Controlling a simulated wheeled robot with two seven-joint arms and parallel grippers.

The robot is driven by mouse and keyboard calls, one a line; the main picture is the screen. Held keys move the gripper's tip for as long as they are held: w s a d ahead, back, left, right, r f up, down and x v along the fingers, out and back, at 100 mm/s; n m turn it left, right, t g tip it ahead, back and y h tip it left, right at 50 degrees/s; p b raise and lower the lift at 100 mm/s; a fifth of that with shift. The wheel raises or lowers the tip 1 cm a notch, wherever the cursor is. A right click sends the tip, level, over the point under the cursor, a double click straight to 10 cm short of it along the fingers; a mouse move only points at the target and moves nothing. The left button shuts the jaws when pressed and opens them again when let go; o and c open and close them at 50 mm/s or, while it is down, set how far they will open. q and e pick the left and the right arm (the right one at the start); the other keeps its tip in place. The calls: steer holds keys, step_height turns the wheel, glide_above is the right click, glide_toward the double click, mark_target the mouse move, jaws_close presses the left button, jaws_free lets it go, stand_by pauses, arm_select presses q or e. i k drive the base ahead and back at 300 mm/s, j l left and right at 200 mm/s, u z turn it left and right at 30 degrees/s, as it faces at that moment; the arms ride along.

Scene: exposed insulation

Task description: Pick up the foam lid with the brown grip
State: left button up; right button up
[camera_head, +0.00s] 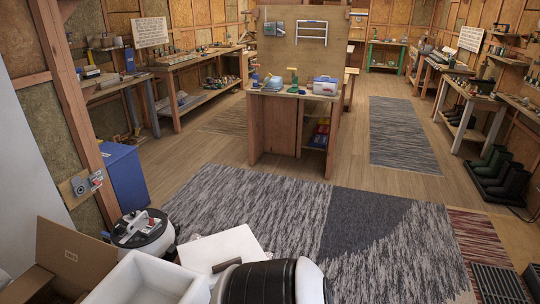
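The foam lid (226,246) is a white, flat, roughly square slab near the bottom of the head view, beyond and to the right of an open white foam box (150,281). Its dark brown grip (240,264) is a short bar on its near part. A rounded black and white body (270,283) overlaps the lid's near edge and hides part of it; I cannot tell what it is. What the lid rests on is hidden. I see no fingers of my left or right gripper.
An open cardboard box (70,255) stands left of the foam box. A white round object with a black top (140,230) stands behind them. A blue bin (124,178) is farther back. The striped rug (250,205) ahead is clear, up to a wooden workbench (270,130).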

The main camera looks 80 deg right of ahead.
mark_target(210, 255)
steer(key=z, duration=2.2)
steer(key=i+l+u, duration=0.1)
steer(key=u, duration=0.4)
steer(key=l+u, duration=0.15)
steer(key=u, duration=0.3)
steer(key=i+l+u, duration=0.1)
steer(key=u, duration=0.4)
steer(key=l+u, duration=0.3)
steer(key=l, duration=0.45)
steer(key=l+u, duration=0.3)
steer(key=l, duration=0.4)
steer(key=k+l+u, duration=0.1)
steer(key=l+u, duration=0.2)
steer(key=l, duration=0.45)
steer(key=k+l, duration=0.1)
steer(key=l, duration=0.7)
steer(key=k+l, duration=0.15)
steer(key=l, duration=0.65)
steer(key=k+u, duration=0.05)
